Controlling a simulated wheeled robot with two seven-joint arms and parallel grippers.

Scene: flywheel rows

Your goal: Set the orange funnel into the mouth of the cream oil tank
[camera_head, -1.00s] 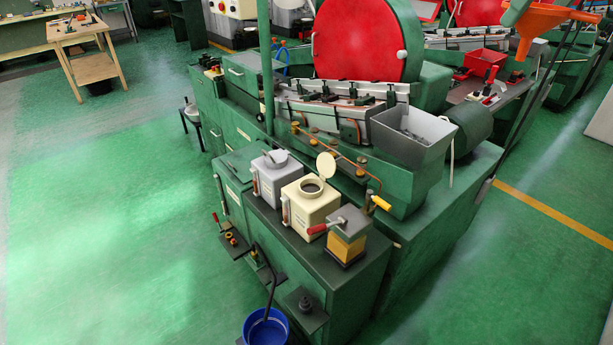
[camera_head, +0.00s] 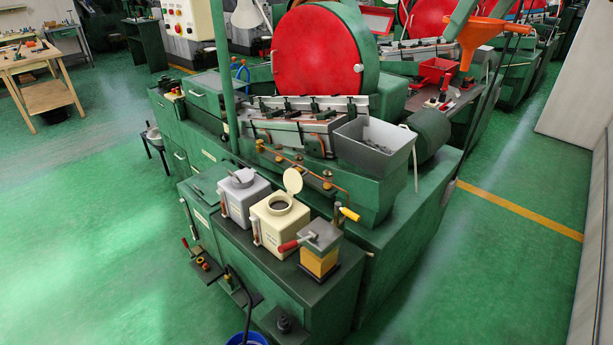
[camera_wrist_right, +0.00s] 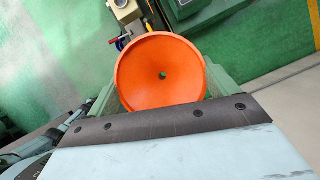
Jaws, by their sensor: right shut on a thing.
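The orange funnel (camera_head: 480,38) is in the air at the upper right of the head view, wide end up. My right gripper (camera_head: 490,24) is shut on it. In the right wrist view the funnel (camera_wrist_right: 162,70) shows its open bowl and small drain hole, with green fingers on both sides. The cream oil tank (camera_head: 280,224) stands on the green cabinet between a grey tank and a yellow-and-grey box. Its round mouth (camera_head: 279,204) is uncovered, with the cream lid (camera_head: 293,181) raised behind it. The funnel is well apart from the tank. My left gripper is out of view.
The grey tank (camera_head: 244,196) stands left of the cream one. The yellow-and-grey box (camera_head: 320,250) with a red-handled lever stands to its right. A grey hopper (camera_head: 374,148) and copper pipe rise behind. A blue bucket (camera_head: 247,339) is below. Green floor is open on the left.

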